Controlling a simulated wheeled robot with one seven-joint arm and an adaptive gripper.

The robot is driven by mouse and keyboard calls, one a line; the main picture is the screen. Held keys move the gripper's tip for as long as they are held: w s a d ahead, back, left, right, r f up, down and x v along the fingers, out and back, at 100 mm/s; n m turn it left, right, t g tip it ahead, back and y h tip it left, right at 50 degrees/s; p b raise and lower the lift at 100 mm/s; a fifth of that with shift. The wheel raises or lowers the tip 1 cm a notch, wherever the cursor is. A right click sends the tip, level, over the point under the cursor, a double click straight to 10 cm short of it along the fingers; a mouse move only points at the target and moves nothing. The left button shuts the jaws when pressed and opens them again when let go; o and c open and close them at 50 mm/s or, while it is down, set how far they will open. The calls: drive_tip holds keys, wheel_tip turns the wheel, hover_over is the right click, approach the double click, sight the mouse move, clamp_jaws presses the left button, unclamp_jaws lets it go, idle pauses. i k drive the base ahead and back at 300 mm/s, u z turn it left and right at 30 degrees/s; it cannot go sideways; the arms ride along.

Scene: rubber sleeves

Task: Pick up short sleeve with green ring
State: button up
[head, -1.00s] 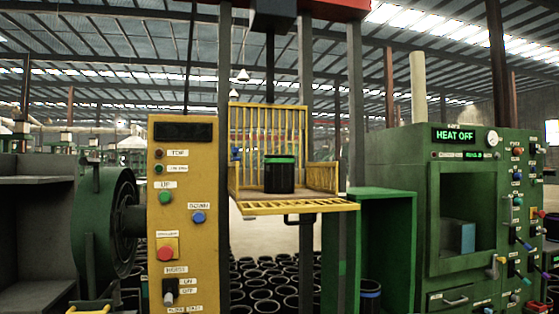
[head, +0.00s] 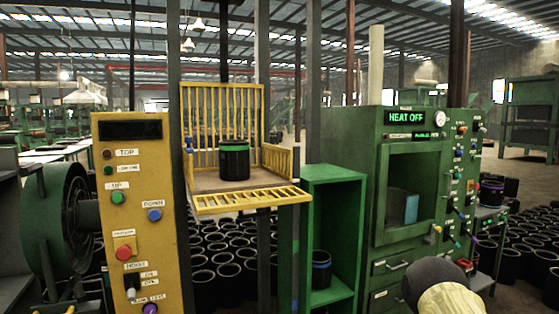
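A short black sleeve with a green ring (head: 234,163) stands upright on the floor of a yellow railed hoist cage (head: 213,183). The green ring runs around it near its top. The cage's front flap is folded down, so the sleeve's front is unobstructed. Part of my arm, dark and cream, shows at the lower right, far from the sleeve. My gripper's fingers are not in view.
A yellow control panel (head: 134,215) stands left of the cage. A green shelf (head: 336,182) holding a blue-ringed sleeve (head: 321,270) and a green heating machine (head: 388,236) stand right. Many black sleeves cover the floor behind.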

sight(234, 155)
drive_tip(key=z, duration=1.8)
drive_tip(key=i, duration=1.85)
drive_tip(key=u, duration=1.8)
